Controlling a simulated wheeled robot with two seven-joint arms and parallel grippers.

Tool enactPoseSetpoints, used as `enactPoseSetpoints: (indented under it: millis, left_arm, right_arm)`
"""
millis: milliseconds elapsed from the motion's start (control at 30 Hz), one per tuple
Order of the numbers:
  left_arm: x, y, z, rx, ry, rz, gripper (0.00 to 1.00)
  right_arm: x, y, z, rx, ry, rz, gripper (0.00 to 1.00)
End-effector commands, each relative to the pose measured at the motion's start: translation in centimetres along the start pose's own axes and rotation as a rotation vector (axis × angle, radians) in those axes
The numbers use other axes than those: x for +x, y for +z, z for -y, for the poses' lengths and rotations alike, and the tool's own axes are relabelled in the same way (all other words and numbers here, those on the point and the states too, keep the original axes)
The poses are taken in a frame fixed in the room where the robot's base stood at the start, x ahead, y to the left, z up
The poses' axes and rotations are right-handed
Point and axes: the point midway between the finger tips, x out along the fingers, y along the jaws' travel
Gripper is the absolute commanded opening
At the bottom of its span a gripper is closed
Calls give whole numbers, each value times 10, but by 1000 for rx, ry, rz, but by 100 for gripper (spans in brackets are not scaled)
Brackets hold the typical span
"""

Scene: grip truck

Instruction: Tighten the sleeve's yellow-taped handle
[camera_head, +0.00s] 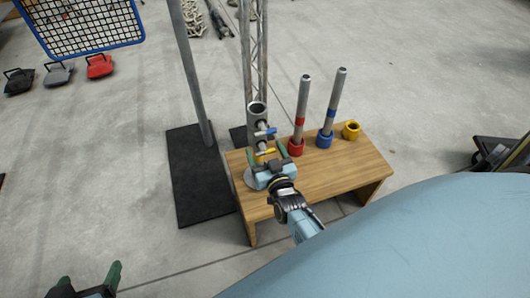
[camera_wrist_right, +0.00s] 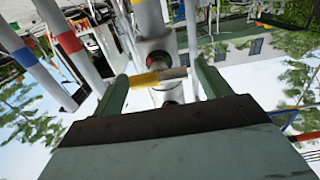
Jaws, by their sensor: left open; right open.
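The grey metal sleeve (camera_head: 258,112) stands upright at the wooden bench's left end, with a blue-taped handle (camera_head: 266,132) above a yellow-taped handle (camera_head: 266,152). My right gripper (camera_head: 264,156) is open at the sleeve, its green fingers on either side of the yellow-taped handle. In the right wrist view the yellow-taped handle (camera_wrist_right: 145,79) lies crosswise between the spread fingertips (camera_wrist_right: 160,80); I cannot tell whether it touches a finger. My left gripper (camera_head: 90,276) is open and empty at the lower left, over the floor, far from the sleeve.
The wooden bench (camera_head: 325,178) holds a red-banded pole (camera_head: 301,112), a blue-banded pole (camera_head: 332,106) and a yellow collar (camera_head: 351,130). A pole on a black base plate (camera_head: 190,190) stands left of the bench.

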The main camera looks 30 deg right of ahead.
Motion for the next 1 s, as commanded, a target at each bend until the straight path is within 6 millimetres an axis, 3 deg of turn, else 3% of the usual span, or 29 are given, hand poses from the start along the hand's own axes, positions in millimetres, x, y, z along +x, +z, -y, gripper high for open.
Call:
enactPoseSetpoints:
  millis: [400,733,1000]
  left_arm:
    - [1,-8,-1,1,3,-41,77]
    - [1,-7,-2,1,3,-40,77]
    - [0,-6,-1,1,3,-26,77]
  right_arm:
    - [4,0,0,0,0,0,76]
    - [4,0,0,0,0,0,33]
    - [4,0,0,22,0,1,32]
